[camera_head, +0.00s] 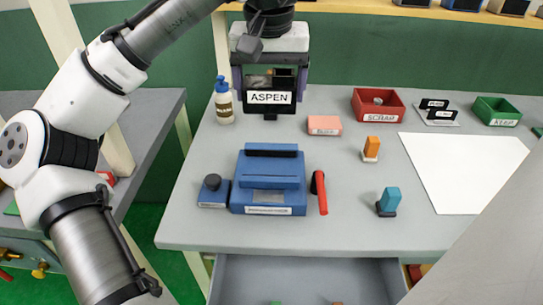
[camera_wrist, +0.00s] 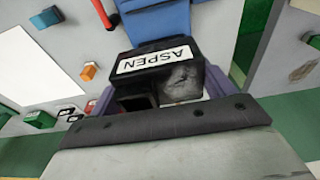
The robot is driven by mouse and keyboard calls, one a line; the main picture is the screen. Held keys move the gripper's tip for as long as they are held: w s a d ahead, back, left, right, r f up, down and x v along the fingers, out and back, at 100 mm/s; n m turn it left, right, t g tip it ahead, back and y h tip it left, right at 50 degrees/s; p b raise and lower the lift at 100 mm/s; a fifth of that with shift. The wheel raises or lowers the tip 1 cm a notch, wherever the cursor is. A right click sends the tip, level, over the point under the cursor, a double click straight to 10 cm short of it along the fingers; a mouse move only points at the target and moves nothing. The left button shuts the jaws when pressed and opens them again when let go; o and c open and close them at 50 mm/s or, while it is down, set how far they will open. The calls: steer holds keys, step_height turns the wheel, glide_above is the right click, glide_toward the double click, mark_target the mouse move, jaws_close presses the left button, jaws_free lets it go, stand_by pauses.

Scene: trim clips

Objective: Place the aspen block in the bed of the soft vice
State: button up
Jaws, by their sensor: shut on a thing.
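The aspen block (camera_head: 270,98) is dark with a white "ASPEN" label. It hangs in my gripper (camera_head: 270,82), between purple fingers, behind the vice in the head view. In the wrist view the block (camera_wrist: 158,62) shows its label close in front of my gripper (camera_wrist: 160,98), which is shut on it. The blue soft vice (camera_head: 269,182) stands mid-table with a dark strip along its back top. Part of the vice (camera_wrist: 155,20) shows beyond the block in the wrist view. The bed is only partly clear to see.
A red handle (camera_head: 319,191) lies right of the vice, a black-knobbed blue block (camera_head: 212,191) left. Also here are a bottle (camera_head: 223,100), pink block (camera_head: 324,125), red scrap tray (camera_head: 378,104), green tray (camera_head: 497,111) and white sheet (camera_head: 466,168). A drawer (camera_head: 300,281) stands open in front.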

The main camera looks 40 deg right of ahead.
mark_target(270, 112)
step_height(270, 112, down, 15)
steer(key=shift+f, duration=0.1)
stand_by(0.3)
steer(key=shift+f, duration=0.15)
steer(key=o, duration=1)
steer(key=r, duration=0.4)
steer(key=s+r, duration=0.1)
steer(key=r, duration=0.3)
steer(key=a+r, duration=0.1)
steer(key=r, duration=0.3)
steer(key=shift+s+r, duration=0.15)
steer(key=shift+s, duration=0.05)
